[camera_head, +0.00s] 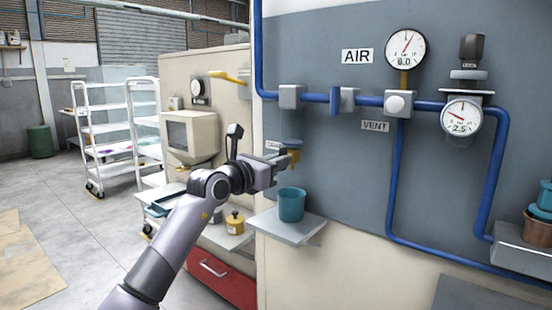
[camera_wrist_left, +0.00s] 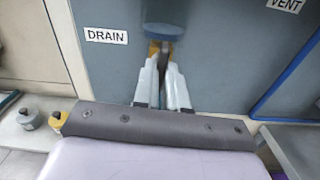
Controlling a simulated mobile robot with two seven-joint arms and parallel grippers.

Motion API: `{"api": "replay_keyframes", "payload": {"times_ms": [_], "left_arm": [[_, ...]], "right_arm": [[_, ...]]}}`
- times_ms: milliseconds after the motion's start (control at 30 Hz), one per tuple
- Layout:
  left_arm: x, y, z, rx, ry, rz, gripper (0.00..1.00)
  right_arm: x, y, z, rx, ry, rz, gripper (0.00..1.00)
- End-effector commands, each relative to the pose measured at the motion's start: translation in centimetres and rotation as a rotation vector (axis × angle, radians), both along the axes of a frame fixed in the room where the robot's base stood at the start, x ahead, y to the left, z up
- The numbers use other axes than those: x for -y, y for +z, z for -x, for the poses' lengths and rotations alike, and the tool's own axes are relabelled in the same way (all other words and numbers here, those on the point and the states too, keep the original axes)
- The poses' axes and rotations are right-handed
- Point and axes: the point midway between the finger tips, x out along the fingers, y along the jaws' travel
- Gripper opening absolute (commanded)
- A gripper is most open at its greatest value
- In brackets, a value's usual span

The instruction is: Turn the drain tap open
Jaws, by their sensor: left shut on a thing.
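The drain tap (camera_head: 291,143) is on the grey wall panel, with a blue top and a brass-yellow body. It shows at the top middle of the left wrist view (camera_wrist_left: 165,31), beside the DRAIN label (camera_wrist_left: 106,36). My left gripper (camera_head: 282,168) reaches it from the left, and its two fingers (camera_wrist_left: 163,75) are close together at the tap, just below the blue top. The gripper is shut on the tap; the fingertips partly hide the contact. A teal cup (camera_head: 291,205) stands upright below the tap. My right gripper is not in view.
The cup stands on a small grey shelf (camera_head: 290,228) under the tap. Blue pipes (camera_head: 318,98) run above and to the right, with an upper gauge (camera_head: 405,47) and a lower gauge (camera_head: 461,116). A white rack (camera_head: 106,131) stands at the left, beside open floor.

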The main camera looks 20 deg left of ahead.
Motion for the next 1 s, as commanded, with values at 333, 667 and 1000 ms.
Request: {"api": "replay_keyframes", "payload": {"times_ms": [333, 667, 1000], "left_arm": [[0.03, -0.08, 0.01, -0.031, 0.0, 0.078, 0.0], [0.03, -0.11, 0.0, -0.033, -0.001, 0.084, 0.0], [0.03, -0.07, 0.0, -0.032, 0.0, 0.082, 0.37]], "right_arm": [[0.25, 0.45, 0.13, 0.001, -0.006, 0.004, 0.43], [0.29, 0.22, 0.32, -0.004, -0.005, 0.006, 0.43], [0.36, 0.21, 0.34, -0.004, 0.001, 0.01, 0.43]]}}
